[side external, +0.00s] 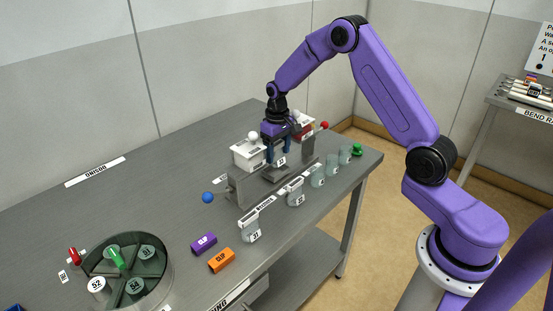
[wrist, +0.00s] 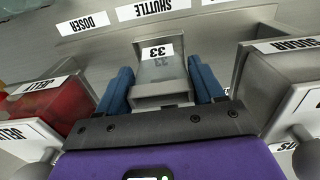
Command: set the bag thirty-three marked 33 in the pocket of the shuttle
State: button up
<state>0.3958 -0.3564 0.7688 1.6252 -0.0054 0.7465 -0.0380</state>
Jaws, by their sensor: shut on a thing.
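Bag thirty-three (wrist: 160,70) is a clear grey bag with a white tag marked 33. My gripper (wrist: 163,88) is shut on it, with one blue finger on each side. In the side view my gripper (side external: 277,147) points down between two bins, and the bag (side external: 281,161) hangs between its fingers. The grey shuttle (side external: 276,174) is just below the bag, in the doser frame. The SHUTTLE label (wrist: 152,8) shows at the top of the wrist view. The pocket is mostly hidden by the bag and fingers, so I cannot tell whether the bag's bottom is inside it.
A white sugar bin (side external: 248,157) and a red jelly bin (wrist: 50,108) flank my gripper closely. Other bags, including one marked 27 (side external: 250,236), hang along the front rail. A purple clip (side external: 203,243), an orange clip (side external: 222,260) and a round carousel (side external: 160,270) stand front left.

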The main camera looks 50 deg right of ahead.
aim_at(277, 159)
jog(key=shift+w+f, duration=0.15)
jog(key=shift+f, duration=0.75)
jog(key=shift+w+f, duration=0.1)
jog(key=shift+f, duration=0.8)
jog(key=shift+f, duration=0.2)
jog(key=o, duration=1)
jog(key=shift+r, duration=0.15)
notch_tip(277, 159, up, 12)
jog(key=shift+r, duration=0.1)
jog(key=shift+s, duration=0.1)
